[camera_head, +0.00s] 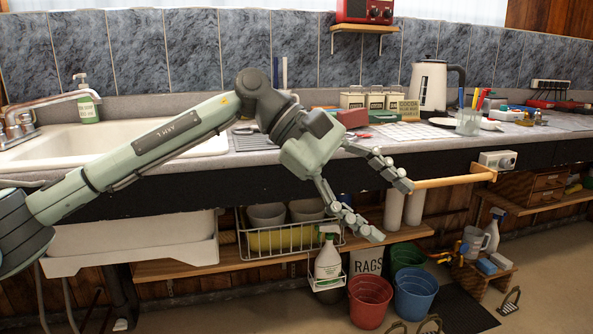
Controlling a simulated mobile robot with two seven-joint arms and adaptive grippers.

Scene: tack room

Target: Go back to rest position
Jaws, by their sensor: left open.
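My left arm reaches in from the left, across the front of the sink. My left gripper (386,211) is open and empty. Its two fingers point right and down, in front of the counter's front edge, with the lower shelf and buckets below. Nothing is between the fingers. My right gripper is not in view.
The counter (455,150) holds a white kettle (432,84), several canisters and a cup of pens (468,122). A wooden rail (445,181) sticks out near my fingers. Below stand a red bucket (369,300), a blue bucket (415,293) and a spray bottle (328,262). Floor at right is partly clear.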

